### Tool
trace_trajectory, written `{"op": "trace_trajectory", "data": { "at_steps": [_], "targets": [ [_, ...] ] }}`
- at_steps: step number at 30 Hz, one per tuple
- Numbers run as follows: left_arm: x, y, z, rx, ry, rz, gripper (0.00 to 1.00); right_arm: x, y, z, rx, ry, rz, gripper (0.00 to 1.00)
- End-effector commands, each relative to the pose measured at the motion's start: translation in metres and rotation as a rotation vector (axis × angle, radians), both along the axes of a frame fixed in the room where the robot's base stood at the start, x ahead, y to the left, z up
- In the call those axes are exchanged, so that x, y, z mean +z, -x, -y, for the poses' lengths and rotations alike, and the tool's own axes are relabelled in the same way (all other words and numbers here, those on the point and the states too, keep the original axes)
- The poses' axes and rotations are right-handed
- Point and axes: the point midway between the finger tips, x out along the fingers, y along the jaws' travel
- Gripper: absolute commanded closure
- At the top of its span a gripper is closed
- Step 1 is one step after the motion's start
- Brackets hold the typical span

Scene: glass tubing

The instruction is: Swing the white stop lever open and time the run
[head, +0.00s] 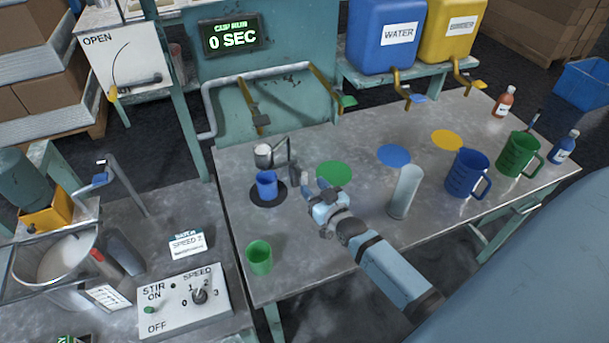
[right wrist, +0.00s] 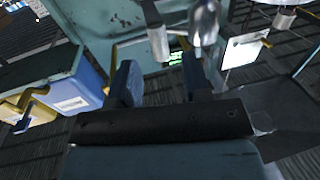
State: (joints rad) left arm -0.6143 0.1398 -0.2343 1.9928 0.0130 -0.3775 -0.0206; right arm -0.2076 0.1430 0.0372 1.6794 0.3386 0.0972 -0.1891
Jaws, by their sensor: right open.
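A small metal cup (head: 263,150) is held on a thin stand above a blue cup (head: 267,183), which stands on a black disc (head: 268,198). I cannot clearly make out a white stop lever; the area just right of the metal cup is crowded by my gripper. My right gripper (head: 309,181) is open and empty, just right of the blue cup and close to the metal cup. In the right wrist view, the gripper (right wrist: 160,82) has its fingers apart, with a shiny metal piece (right wrist: 205,22) beyond them. The timer display (head: 232,36) reads "CUP RUN 0 SEC". My left gripper is not in view.
A green cup (head: 259,258) stands at the table's near left. A clear cylinder (head: 405,190), blue jug (head: 467,172) and green jug (head: 519,154) stand to the right. A bent pipe (head: 262,75) runs behind. A stir-speed panel (head: 185,300) is at lower left.

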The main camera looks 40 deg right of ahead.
Motion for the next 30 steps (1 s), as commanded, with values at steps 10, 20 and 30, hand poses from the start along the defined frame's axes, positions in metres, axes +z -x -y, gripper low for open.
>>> {"op": "trace_trajectory", "data": {
  "at_steps": [10,20,30],
  "targets": [
    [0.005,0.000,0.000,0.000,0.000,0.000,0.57,0.000,-0.046,0.002,0.000,0.000,-0.001,0.56],
    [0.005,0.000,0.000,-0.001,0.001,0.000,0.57,0.000,-0.050,0.002,0.000,0.000,-0.001,0.56],
    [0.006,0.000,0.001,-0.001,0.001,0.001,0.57,0.000,-0.050,0.002,0.000,0.000,-0.001,1.00]
  ]
}}
